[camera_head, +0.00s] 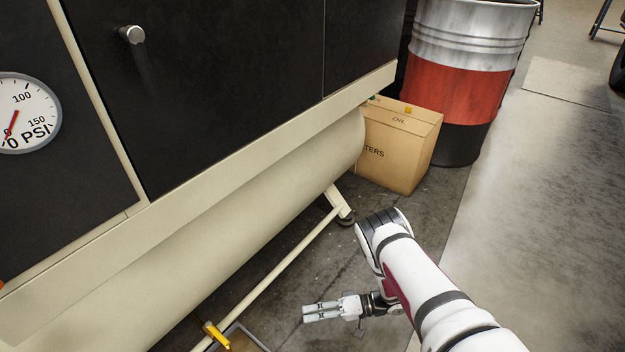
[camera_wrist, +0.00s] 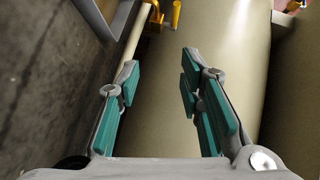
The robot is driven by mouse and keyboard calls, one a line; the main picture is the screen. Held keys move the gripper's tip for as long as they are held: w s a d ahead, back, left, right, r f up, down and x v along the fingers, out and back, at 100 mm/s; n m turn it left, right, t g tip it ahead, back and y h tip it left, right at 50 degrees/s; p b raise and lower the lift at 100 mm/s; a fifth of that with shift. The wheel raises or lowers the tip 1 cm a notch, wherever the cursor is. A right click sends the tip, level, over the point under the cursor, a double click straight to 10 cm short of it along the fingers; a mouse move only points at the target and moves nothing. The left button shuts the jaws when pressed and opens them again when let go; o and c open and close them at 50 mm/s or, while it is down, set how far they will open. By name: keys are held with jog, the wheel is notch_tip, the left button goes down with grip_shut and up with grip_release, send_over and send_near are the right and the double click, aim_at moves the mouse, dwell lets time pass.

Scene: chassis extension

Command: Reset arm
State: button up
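My gripper (camera_head: 322,310) is low over the floor at the lower middle of the head view, at the end of my white arm. It points left, towards the underside of the cream tank. In the wrist view, its two fingers with green pads (camera_wrist: 158,82) stand apart with nothing between them. Behind the gap is the cream tank (camera_wrist: 215,30), which also shows in the head view (camera_head: 230,215). The fingers look apart from the tank, but the exact distance cannot be told.
A yellow valve handle (camera_head: 216,335) sits on a cream pipe, above a tray (camera_head: 247,336). A cardboard box (camera_head: 402,150) and a red and silver drum (camera_head: 460,85) stand beyond. A black cabinet (camera_head: 220,80) is above the tank. Floor at the right (camera_head: 550,200) is clear.

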jog(key=w+d+r+t+h, duration=0.35)
jog(key=w+r, duration=0.45)
jog(key=w, duration=0.4)
jog(key=w+d+r+t+h, duration=0.2)
jog(key=w+r+t+h, duration=0.2)
jog(key=w+r, duration=0.65)
jog(key=w+d+r+m+t+h, duration=0.1)
jog(key=w+d+r+t+h, duration=0.15)
jog(key=d+r, duration=0.55)
jog(key=w+d+r+m+t+h, duration=0.1)
jog(key=w+d+r+h, duration=0.25)
jog(key=r, duration=0.75)
jog(key=s+d+r+m+g+h, duration=0.15)
jog(key=s+d+r, duration=0.25)
jog(key=s+r, duration=0.5)
jog(key=s+d+r+m+g+h, duration=0.1)
jog(key=s+d+r+g+h, duration=0.2)
jog(key=s+r, duration=0.6)
jog(key=s+a+g+y, duration=0.1)
jog(key=s+a+g, duration=0.15)
jog(key=s, duration=1.65)
jog(key=s+a+g+y, duration=0.1)
jog(key=s+a+g, duration=0.15)
jog(key=s, duration=1.75)
notch_tip(320, 180, up, 39)
jog(key=n+t+p, duration=0.1)
jog(key=t+p, duration=0.3)
jog(key=p, duration=3.3)
jog(key=shift+w+r+p, duration=0.15)
jog(key=shift+w+p, duration=0.15)
